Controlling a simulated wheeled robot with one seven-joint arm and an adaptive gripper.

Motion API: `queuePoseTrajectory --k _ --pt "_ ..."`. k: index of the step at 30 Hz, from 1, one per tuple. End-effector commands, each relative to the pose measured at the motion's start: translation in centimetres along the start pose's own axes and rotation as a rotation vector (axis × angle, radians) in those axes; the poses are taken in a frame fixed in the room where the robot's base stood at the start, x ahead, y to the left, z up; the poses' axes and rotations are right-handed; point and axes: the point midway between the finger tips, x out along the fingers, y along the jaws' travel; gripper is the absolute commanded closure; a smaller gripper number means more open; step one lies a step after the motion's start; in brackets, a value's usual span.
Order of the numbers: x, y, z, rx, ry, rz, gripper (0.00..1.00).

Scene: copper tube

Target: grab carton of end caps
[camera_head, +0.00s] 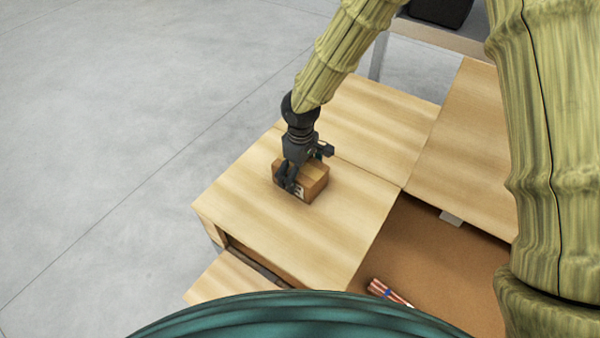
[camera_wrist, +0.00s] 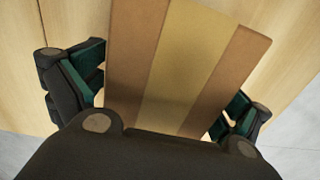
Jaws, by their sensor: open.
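The carton of end caps (camera_head: 313,181) is a small brown box with a white label on its side. It sits on the light wooden table top near the middle. In the wrist view, the carton (camera_wrist: 172,68) shows its brown top with a yellowish tape strip and lies between my fingers. My gripper (camera_head: 303,172) is directly over the carton, pointing down, with a finger in front of the label side. In the wrist view, its fingers are spread on the left and right of the box. Whether the fingers touch its sides cannot be told.
The wooden table top (camera_head: 345,235) is clear around the carton. A lower brown recess (camera_head: 440,262) on the right holds a bundle of copper-coloured tubes (camera_head: 388,292). A raised wooden panel (camera_head: 465,150) is at the right. Grey floor (camera_head: 110,130) lies open at the left.

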Motion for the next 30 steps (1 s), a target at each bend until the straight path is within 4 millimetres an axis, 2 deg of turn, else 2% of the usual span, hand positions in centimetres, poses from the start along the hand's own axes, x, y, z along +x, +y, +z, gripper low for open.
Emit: queuePoseTrajectory --k 5,14,23,30 --pt "-0.1 0.0 0.0 -0.001 0.001 0.001 0.00" --pt "-0.1 0.0 0.0 -0.001 0.001 0.001 0.53" --pt "-0.2 0.0 0.0 -0.001 0.002 0.001 0.53" --pt "-2.0 0.0 -0.1 0.000 0.003 0.002 0.53"
